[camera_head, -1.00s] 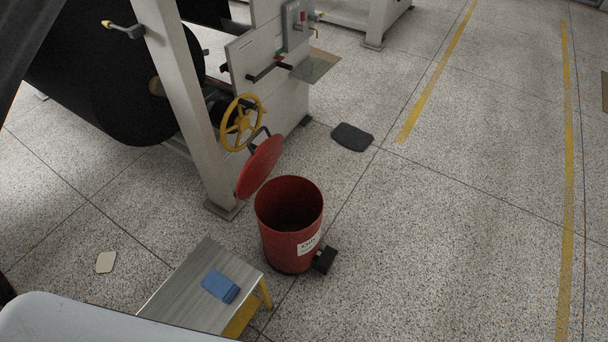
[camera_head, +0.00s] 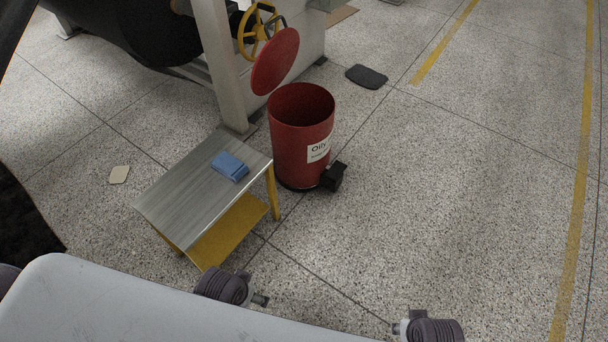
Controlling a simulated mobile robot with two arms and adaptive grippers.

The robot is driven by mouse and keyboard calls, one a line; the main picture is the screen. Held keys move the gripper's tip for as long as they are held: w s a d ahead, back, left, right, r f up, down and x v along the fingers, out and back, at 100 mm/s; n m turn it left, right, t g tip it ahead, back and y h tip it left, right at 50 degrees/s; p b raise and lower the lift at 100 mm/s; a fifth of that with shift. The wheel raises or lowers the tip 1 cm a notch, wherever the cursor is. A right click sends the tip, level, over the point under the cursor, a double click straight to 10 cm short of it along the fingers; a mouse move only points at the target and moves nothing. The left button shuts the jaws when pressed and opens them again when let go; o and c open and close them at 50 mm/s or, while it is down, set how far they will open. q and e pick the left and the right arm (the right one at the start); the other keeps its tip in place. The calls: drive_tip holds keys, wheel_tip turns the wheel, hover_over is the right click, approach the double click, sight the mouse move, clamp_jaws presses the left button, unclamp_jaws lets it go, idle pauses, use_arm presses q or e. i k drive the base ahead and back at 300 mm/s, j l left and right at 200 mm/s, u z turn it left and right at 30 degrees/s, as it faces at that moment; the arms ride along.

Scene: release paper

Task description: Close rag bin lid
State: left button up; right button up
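The rag bin (camera_head: 290,150) is a red round can with a white label reading "Oily" and a black pedal block (camera_head: 334,177) at its lower right. It stands upright on the floor near the middle of the view. Its round red lid (camera_head: 275,62) stands open, tilted up at the back left of the rim. A dark handle shows at the lid's top edge. The inside of the bin looks dark, and I cannot tell what is in it.
A low metal-topped table (camera_head: 190,195) with a yellow shelf stands left of the bin, with a folded blue cloth (camera_head: 229,166) on it. A machine with a yellow handwheel (camera_head: 256,32) stands behind. A dark mat (camera_head: 366,76) lies behind right. The floor on the right is clear.

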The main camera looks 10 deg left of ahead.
sight(276, 58)
drive_tip(key=j+u, duration=0.15)
drive_tip(key=j, duration=0.35)
drive_tip(key=i+j+u, duration=0.1)
drive_tip(key=j, duration=0.35)
drive_tip(key=u, duration=0.65)
drive_tip(key=i+l+u, duration=0.25)
drive_tip(key=l, duration=0.25)
drive_tip(key=l+u, duration=0.25)
drive_tip(key=l, duration=0.2)
drive_tip(key=i+l+u, duration=0.2)
drive_tip(key=l, duration=0.35)
drive_tip(key=k, duration=0.1)
